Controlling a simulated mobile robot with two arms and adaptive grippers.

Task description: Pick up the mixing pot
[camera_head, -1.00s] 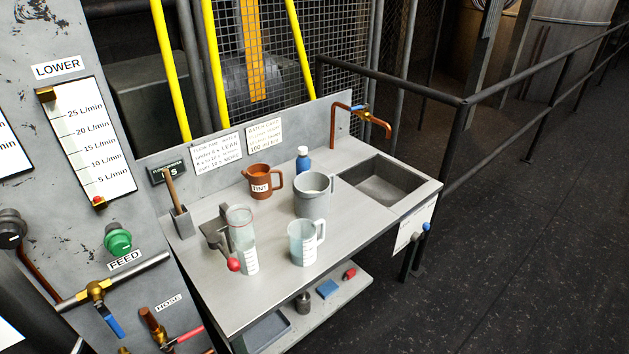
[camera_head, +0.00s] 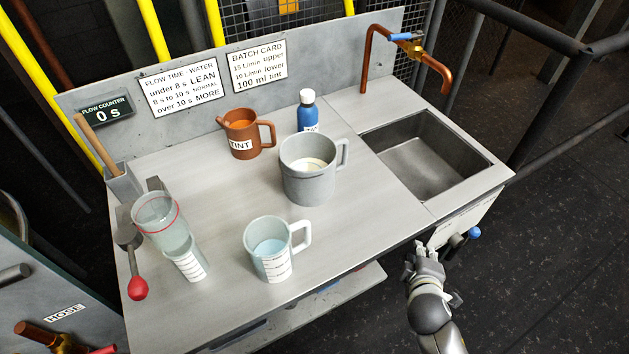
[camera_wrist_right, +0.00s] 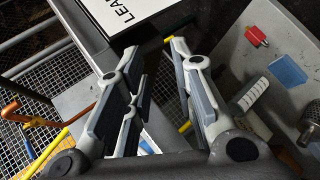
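The mixing pot, which I take to be the grey pot (camera_head: 308,187) with a handle on its right, stands upright on the metal bench (camera_head: 365,225) in the head view. Something pale is inside it. My right gripper (camera_head: 424,256) is in front of the bench's front edge, below and to the right of the pot, apart from it. In the right wrist view my right gripper (camera_wrist_right: 155,62) has its two fingers spread with nothing between them. The pot is not seen in that view. My left gripper is not in view.
A brown TINT jug (camera_head: 240,134) and a blue bottle (camera_head: 307,112) stand behind the pot. A clear measuring jug (camera_head: 271,262) stands in front-left. A sink (camera_head: 425,165) and copper tap (camera_head: 432,68) are to the right. A red-knobbed lever (camera_head: 137,287) is at left.

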